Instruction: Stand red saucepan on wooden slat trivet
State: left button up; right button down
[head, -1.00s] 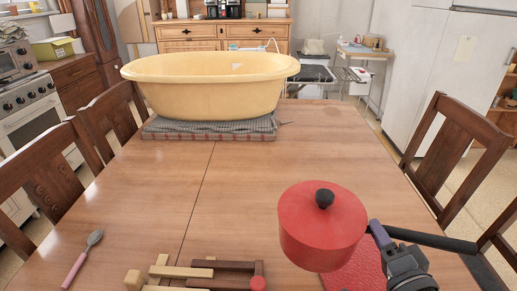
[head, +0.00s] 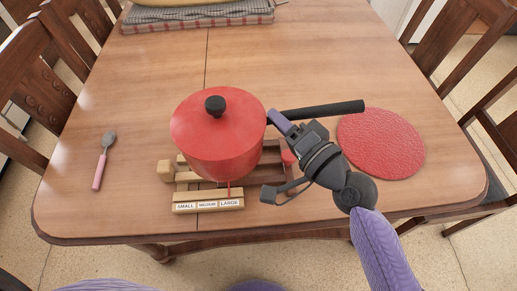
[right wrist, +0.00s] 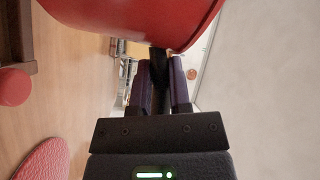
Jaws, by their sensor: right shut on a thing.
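The red saucepan (head: 215,140), lidded with a black knob, is upright over the middle of the wooden slat trivet (head: 195,206). It hides much of the trivet; I cannot tell whether its base touches the slats. The trivet has light and dark slats, a red round end and a front label strip reading small, medium, large. My right gripper (head: 278,121) is shut on the pan's black handle (head: 325,111) near the pan body. In the right wrist view the fingers (right wrist: 162,82) pinch the handle below the red pan wall (right wrist: 135,18). My left gripper is not in view.
A round red mat (head: 380,143) lies on the table (head: 290,70) right of the trivet. A pink-handled spoon (head: 102,160) lies at the left. A folded checked cloth (head: 200,19) under a yellow tub is at the back. Chairs stand along both sides.

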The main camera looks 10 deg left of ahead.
notch_tip(320, 180, down, 8)
jog(key=b, duration=0.4)
jog(key=shift+r+b, duration=0.1)
jog(key=shift+b, duration=0.25)
jog(key=shift+r, duration=0.2)
jog(key=shift+f, duration=0.15)
jog(key=c, duration=0.6)
grip_release()
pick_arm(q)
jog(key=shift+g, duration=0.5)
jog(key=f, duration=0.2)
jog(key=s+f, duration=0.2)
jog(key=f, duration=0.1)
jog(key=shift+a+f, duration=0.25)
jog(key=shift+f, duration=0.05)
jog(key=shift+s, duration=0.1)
